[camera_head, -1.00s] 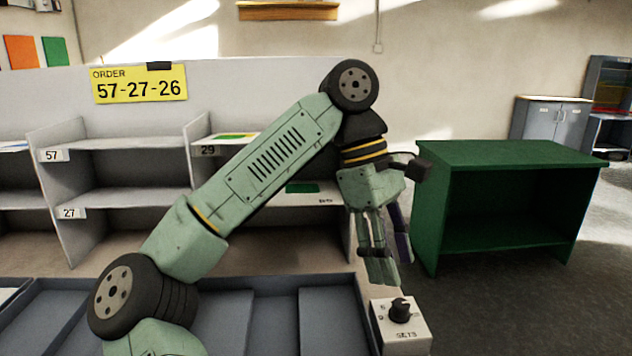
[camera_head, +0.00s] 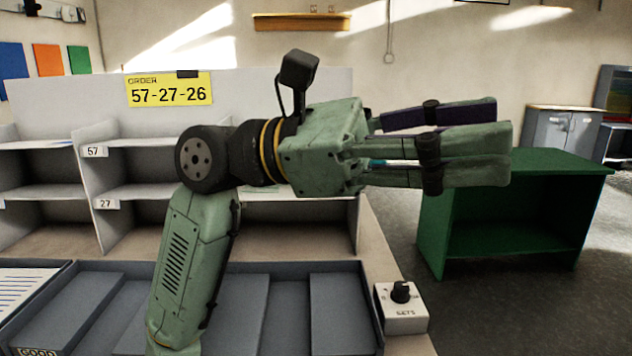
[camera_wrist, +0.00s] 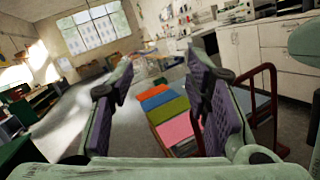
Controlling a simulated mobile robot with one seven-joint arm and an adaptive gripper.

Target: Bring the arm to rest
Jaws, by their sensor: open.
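My gripper (camera_head: 495,140) is raised in front of the shelf unit in the head view, its fingers pointing right toward the green table. The fingers stand apart and nothing shows between them. In the wrist view the two purple-padded fingers (camera_wrist: 160,105) are spread, with open air between them and the room beyond.
A grey pigeonhole shelf (camera_head: 140,190) stands behind my arm, below a yellow order sign (camera_head: 170,90) reading 57-27-26. A green table (camera_head: 505,240) stands right. Colored sheets (camera_wrist: 170,112) lie beyond the fingers.

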